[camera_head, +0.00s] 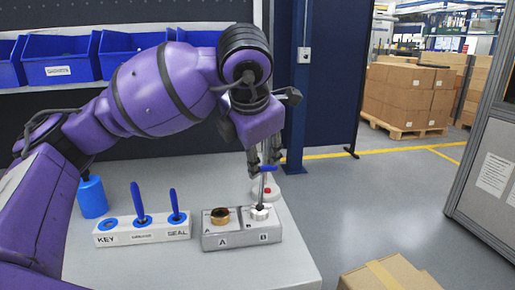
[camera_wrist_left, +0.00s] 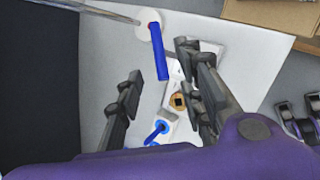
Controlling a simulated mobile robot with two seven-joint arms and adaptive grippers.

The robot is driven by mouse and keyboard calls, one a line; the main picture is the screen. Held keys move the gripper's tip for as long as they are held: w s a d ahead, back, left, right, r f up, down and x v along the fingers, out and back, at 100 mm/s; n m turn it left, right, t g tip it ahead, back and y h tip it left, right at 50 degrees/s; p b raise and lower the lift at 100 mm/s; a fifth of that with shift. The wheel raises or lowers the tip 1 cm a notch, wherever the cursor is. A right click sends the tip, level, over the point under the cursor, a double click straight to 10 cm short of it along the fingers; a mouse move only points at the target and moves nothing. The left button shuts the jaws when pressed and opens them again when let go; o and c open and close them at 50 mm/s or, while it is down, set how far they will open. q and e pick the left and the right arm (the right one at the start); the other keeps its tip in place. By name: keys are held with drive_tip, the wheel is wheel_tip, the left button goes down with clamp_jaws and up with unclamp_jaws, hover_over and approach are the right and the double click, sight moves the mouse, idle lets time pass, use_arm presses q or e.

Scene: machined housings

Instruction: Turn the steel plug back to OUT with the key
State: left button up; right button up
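A grey housing (camera_head: 243,236) marked A and B stands on the table. The steel plug (camera_head: 259,212) is at B. The brass plug (camera_head: 219,215) is at A and also shows in the wrist view (camera_wrist_left: 178,100). A key with a blue bar handle (camera_head: 264,168) stands upright with its thin shaft down at the steel plug. My left gripper (camera_head: 265,153) is just above the handle, pointing down. In the wrist view its fingers (camera_wrist_left: 159,62) are apart, with the blue handle (camera_wrist_left: 160,58) between or just beyond the tips. The plug's OUT marking is unreadable.
A white holder (camera_head: 142,236) left of the housing has an empty KEY hole and two blue-handled tools standing. A blue cylinder (camera_head: 92,197) stands behind it. A white base with a red button (camera_head: 267,190) is behind the housing. Blue bins (camera_head: 62,62) line the shelf.

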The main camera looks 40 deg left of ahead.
use_arm(q)
hover_over(261, 189)
drive_tip(key=f, duration=0.4)
drive_tip(key=shift+s+a+f, duration=0.25)
drive_tip(key=shift+s+f, duration=0.05)
drive_tip(key=shift+w+a+f, duration=0.2)
drive_tip(key=shift+w+f, duration=0.15)
drive_tip(key=shift+f, duration=0.2)
drive_tip(key=shift+c, duration=0.5)
clamp_jaws()
drive_tip(key=shift+d+r+n+y+p, duration=0.1)
drive_tip(key=shift+r+n+y+p, duration=0.2)
drive_tip(key=shift+n, duration=0.4)
drive_tip(key=shift+f+n+g+y+p, duration=0.2)
drive_tip(key=shift+n+g+y+p, duration=0.25)
drive_tip(key=shift+n, duration=0.25)
